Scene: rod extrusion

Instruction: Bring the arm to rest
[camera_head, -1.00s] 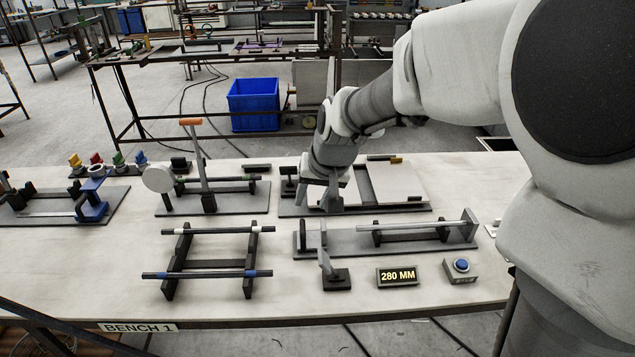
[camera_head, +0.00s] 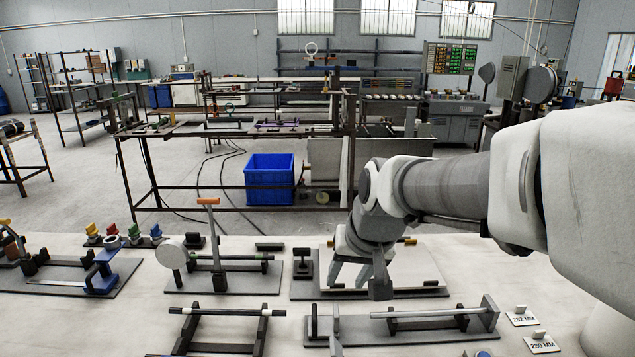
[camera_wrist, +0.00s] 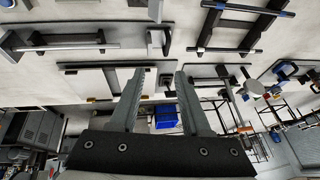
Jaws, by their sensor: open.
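My gripper (camera_head: 358,272) is in the head view, above the fixture with the pale plate (camera_head: 400,262) at the back right of the bench (camera_head: 225,317). Its fingers point down and stand apart with nothing between them. In the wrist view the two fingers of my gripper (camera_wrist: 156,95) are also spread and empty. My arm reaches in from the right and is bent at the wrist. I cannot tell how high the fingertips are above the plate.
A stop fixture with a grey rod (camera_head: 405,314) lies in front of my gripper. A lever fixture with an orange handle (camera_head: 208,201) stands to the left. A rack with a black rod (camera_head: 228,312) is front left. A blue bin (camera_head: 269,180) stands on the floor behind.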

